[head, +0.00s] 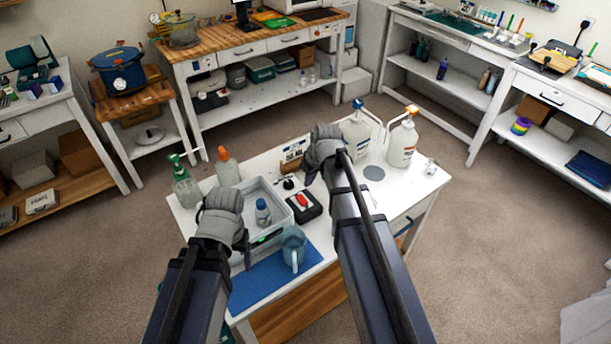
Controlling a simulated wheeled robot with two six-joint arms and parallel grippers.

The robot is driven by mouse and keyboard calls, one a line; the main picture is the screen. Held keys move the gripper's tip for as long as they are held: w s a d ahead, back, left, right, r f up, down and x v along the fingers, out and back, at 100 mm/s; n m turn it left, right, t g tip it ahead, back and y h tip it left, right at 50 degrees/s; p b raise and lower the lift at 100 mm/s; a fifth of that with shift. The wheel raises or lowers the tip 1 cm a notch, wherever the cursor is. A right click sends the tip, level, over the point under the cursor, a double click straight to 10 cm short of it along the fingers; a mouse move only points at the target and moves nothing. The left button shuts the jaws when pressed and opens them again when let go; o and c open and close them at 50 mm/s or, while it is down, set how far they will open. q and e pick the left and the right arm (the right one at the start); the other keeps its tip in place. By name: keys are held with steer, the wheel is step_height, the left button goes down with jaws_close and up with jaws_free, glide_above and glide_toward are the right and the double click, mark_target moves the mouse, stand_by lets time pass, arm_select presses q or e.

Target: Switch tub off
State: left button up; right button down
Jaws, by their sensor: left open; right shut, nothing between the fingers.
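The pale grey tub (286,214) stands on the white table, with a blue-capped bottle (263,212) inside it. A small green light (263,239) glows on its front side. A black box with a red switch (302,200) sits just right of the tub; I cannot tell the switch's position. My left gripper (245,254) is open at the tub's front left corner, and its hand hides part of the tub. My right gripper (309,180) is shut and empty, above and just behind the switch box. Whether either touches anything is unclear.
A blue mat (262,287) and a clear jug (293,247) are at the front. A green spray bottle (185,186) and an orange-capped bottle (227,170) stand at the left. White jugs (402,143) stand at the back right. The table's right front is partly clear.

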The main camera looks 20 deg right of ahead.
arm_select(q)
step_height(320, 180, up, 3)
steer(key=shift+f+p, duration=0.15)
steer(key=shift+p, duration=0.65)
arm_select(e)
steer(key=v, duration=0.3)
steer(key=shift+s+d+f, duration=0.1)
steer(key=shift+s, duration=0.25)
arm_select(q)
steer(key=shift+f, duration=0.15)
arm_select(e)
steer(key=s+a+g+h, duration=0.1)
steer(key=s+a, duration=0.6)
steer(key=s, duration=0.2)
steer(key=s+a+f+g+h, duration=0.1)
steer(key=s+a+g, duration=0.1)
steer(key=s+a, duration=0.5)
steer(key=s, duration=0.3)
steer(key=shift+s+g+h, duration=0.3)
steer(key=shift+f, duration=0.1)
